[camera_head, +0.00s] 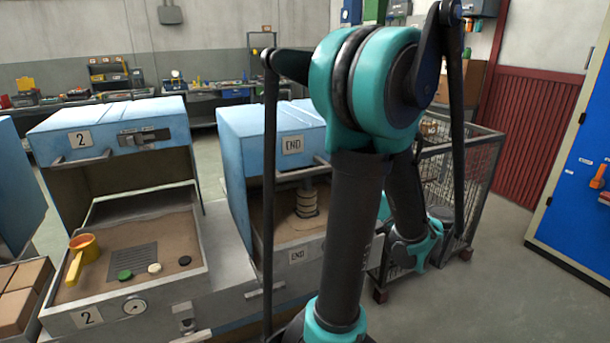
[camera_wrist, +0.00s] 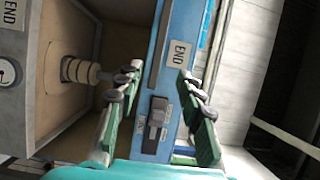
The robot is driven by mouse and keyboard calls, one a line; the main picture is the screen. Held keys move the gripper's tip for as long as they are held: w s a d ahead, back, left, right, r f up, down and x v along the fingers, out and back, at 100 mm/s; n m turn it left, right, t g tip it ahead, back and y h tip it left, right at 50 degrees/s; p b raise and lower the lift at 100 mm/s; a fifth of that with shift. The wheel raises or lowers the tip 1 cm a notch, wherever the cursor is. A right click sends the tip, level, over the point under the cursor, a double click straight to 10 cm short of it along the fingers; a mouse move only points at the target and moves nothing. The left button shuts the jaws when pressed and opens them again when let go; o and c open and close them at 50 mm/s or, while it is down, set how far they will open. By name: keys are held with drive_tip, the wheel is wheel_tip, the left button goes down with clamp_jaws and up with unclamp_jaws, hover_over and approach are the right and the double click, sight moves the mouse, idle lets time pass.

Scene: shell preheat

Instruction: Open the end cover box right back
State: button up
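The blue END cover box (camera_head: 240,150) stands at the centre of the head view, partly behind my arm. Its front carries an END label (camera_head: 292,145) and a bar handle (camera_head: 302,172). Below the blue front, the inside shows with a ribbed post (camera_head: 307,198). In the wrist view the blue front panel (camera_wrist: 180,45) appears turned on its side, with a grey slide switch (camera_wrist: 157,118). My gripper (camera_wrist: 160,88) is open, its two fingers apart on either side of the panel in that picture. I cannot tell whether they touch it. The head view hides my gripper behind my arm.
Station 2, with a blue cover (camera_head: 110,130) and a sand tray (camera_head: 150,220) holding a yellow ladle (camera_head: 80,255), stands to the left. A wire cage (camera_head: 470,180) is at the right. Open floor (camera_head: 490,300) lies at the front right.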

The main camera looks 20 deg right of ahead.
drive_tip(key=x, duration=1.6)
drive_tip(key=shift+w+a, duration=0.15)
drive_tip(key=shift+w, duration=0.1)
clamp_jaws()
